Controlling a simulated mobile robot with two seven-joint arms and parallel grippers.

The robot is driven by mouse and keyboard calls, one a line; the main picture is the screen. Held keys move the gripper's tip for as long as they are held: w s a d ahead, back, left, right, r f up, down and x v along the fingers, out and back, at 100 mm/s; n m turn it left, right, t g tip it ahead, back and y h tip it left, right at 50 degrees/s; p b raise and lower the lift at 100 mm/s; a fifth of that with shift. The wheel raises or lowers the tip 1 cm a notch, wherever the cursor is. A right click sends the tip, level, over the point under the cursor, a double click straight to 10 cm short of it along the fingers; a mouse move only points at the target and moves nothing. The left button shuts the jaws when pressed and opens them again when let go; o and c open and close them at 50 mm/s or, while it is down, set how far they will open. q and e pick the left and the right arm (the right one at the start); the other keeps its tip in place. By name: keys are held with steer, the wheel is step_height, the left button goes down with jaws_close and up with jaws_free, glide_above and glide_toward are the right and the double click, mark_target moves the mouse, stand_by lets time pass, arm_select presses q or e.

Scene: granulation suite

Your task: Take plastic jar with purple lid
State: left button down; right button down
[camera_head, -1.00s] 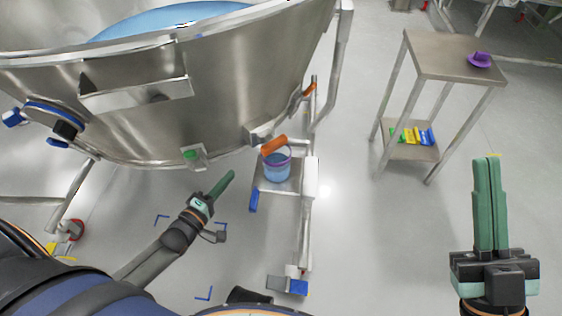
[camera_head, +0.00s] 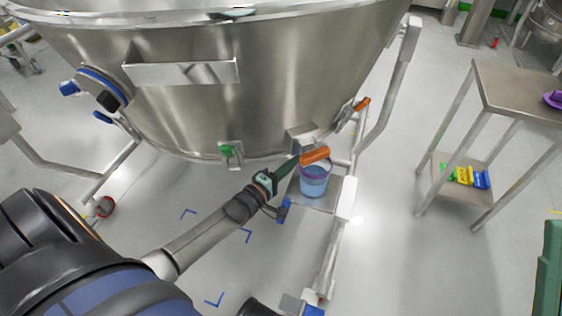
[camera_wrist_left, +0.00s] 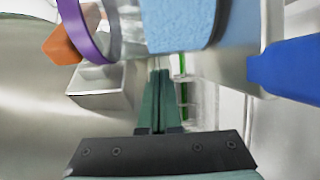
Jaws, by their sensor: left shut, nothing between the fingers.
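The plastic jar (camera_head: 314,184) with a purple rim and blue contents stands upright on a small metal shelf (camera_head: 304,201) under the large steel vessel. My left gripper (camera_head: 295,161) is shut and empty, its green fingers just left of the jar's top in the head view. In the left wrist view, the shut fingers (camera_wrist_left: 160,74) point toward the jar (camera_wrist_left: 178,22), which is cut off by the top edge. I cannot tell whether they touch it. Only part of my right gripper (camera_head: 549,272) shows at the right edge.
An orange handle (camera_head: 315,156) sits right above the jar. A blue part (camera_head: 285,209) is beside the shelf's left edge. The steel vessel (camera_head: 210,108) hangs over the left arm. A metal side table (camera_head: 515,88) with a purple item (camera_head: 553,99) stands at right.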

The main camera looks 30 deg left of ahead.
mark_target(304, 184)
arm_select(q)
steer(key=shift+s+d+r, duration=0.1)
steer(key=shift+s+d, duration=0.15)
steer(key=shift+d, duration=0.25)
steer(key=shift+s+d, duration=0.25)
steer(key=shift+d, duration=0.2)
steer(key=d+p, duration=0.1)
steer(key=s+d, duration=0.1)
steer(key=s+d+p, duration=0.1)
steer(key=d, duration=0.1)
steer(key=shift+r+p, duration=0.15)
steer(key=shift+p, duration=0.2)
steer(key=shift+s+d, duration=0.2)
steer(key=shift+d, duration=0.15)
